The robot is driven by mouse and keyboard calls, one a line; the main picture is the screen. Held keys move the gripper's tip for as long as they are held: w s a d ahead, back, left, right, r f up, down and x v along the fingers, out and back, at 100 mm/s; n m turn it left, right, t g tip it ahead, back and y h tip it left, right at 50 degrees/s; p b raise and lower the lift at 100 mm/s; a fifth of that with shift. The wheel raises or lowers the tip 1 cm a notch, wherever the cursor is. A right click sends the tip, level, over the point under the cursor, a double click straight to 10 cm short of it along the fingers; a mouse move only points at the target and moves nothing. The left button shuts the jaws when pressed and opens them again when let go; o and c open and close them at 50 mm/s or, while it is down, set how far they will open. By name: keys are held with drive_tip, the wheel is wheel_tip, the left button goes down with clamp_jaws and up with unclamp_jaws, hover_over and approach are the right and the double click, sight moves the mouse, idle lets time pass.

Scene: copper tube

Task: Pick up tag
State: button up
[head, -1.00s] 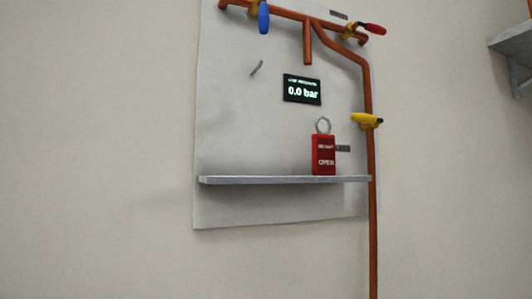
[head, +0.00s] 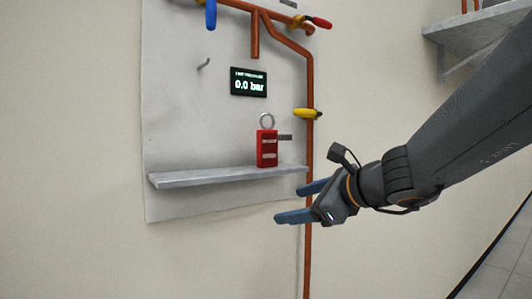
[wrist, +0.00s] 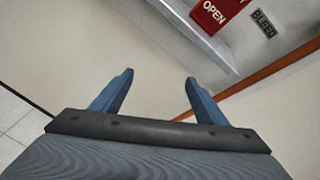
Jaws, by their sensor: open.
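The red tag (head: 267,148) with a metal ring (head: 266,121) on top stands upright on the grey shelf (head: 200,178), near its right end. In the wrist view the lower part of the tag (wrist: 214,12), with the word OPEN, shows at the top edge. My gripper (head: 300,203) is open and empty, below and to the right of the tag in the head view, in front of the copper pipe. Its two blue fingers (wrist: 158,85) also show in the wrist view, apart from the tag and the shelf.
A copper pipe (head: 309,90) runs down the panel's right side, with a yellow valve handle (head: 306,114). Blue (head: 211,14) and red (head: 318,22) handles sit above. A display (head: 248,82) reads 0.0 bar. A small hook (head: 204,63) is on the panel. The shelf's left part is clear.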

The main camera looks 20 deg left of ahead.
sight(270, 134)
drive_tip(key=w+a+r+m+t+y+p, duration=0.1)
drive_tip(key=a+r+m+t, duration=0.15)
drive_tip(key=r, duration=0.55)
drive_tip(key=w+a+r+m+t+y, duration=0.1)
drive_tip(key=r+m+y, duration=0.1)
drive_tip(key=r+m, duration=0.35)
drive_tip(key=shift+n, duration=0.8)
drive_tip(key=shift+w+a+r+p, duration=0.35)
drive_tip(key=shift+w+a+p, duration=0.3)
drive_tip(key=shift+w+a, duration=0.3)
drive_tip(key=shift+w+a+r+p, duration=0.3)
drive_tip(key=shift+w+a+p, duration=0.4)
drive_tip(key=shift+w+a, duration=0.25)
drive_tip(key=shift+w+a+r+p, duration=0.35)
drive_tip(key=shift+w+a+p, duration=0.3)
drive_tip(key=shift+w+a, duration=0.3)
drive_tip(key=shift+d, duration=0.1)
drive_tip(key=c, duration=1.1)
drive_tip(key=shift+c, duration=0.2)
